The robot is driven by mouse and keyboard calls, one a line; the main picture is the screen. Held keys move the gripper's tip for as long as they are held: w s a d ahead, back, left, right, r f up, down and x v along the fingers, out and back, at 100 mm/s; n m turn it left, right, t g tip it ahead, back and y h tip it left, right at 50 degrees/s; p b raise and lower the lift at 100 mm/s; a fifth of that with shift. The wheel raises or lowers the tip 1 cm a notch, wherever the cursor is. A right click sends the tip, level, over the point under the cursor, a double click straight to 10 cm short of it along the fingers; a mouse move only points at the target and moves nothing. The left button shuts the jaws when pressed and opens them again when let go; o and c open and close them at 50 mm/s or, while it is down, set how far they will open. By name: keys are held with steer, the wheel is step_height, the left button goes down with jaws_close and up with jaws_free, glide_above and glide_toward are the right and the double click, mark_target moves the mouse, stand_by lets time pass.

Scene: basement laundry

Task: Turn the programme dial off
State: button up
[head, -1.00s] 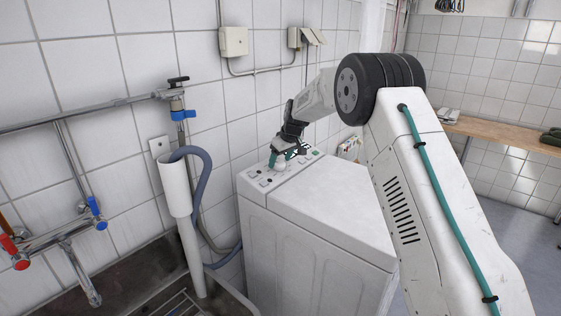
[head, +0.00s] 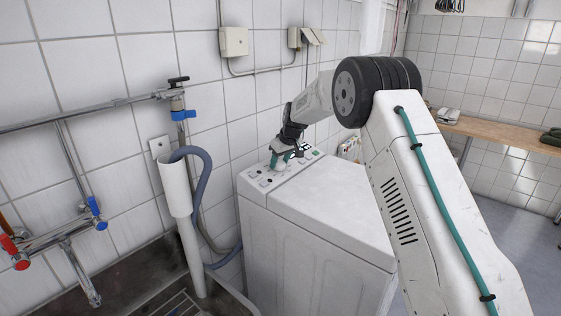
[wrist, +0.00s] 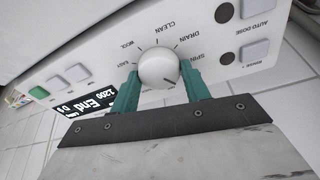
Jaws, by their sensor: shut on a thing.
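The programme dial (wrist: 158,68) is a round white knob on the washing machine's control panel (wrist: 205,62). In the wrist view it sits between the two teal fingers of my gripper (wrist: 158,84), which is shut on it. Labels such as WOOL, CLEAN, DRAIN and SPIN ring the dial. A dark mark shows on the dial's lower right rim. A black display (wrist: 92,101) beside it reads "End" and "1200". In the head view my gripper (head: 280,158) points down onto the panel of the white washing machine (head: 320,215); the dial is mostly hidden there.
Dark round buttons (wrist: 224,13) and grey square buttons (wrist: 76,73) lie close to the dial, with a green button (wrist: 38,93) at the left. A tiled wall stands behind the machine. A standpipe with a grey hose (head: 203,185) and a sink (head: 135,285) are at the left.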

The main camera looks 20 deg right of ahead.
steer(key=m, duration=0.6)
steer(key=shift+m+h, duration=0.3)
steer(key=shift+m, duration=0.1)
stand_by(0.4)
steer(key=o, duration=1)
steer(key=shift+c, duration=0.2)
steer(key=a+v, duration=0.1)
steer(key=v, duration=0.6)
steer(key=shift+d+r, duration=0.4)
steer(key=shift+d, duration=0.15)
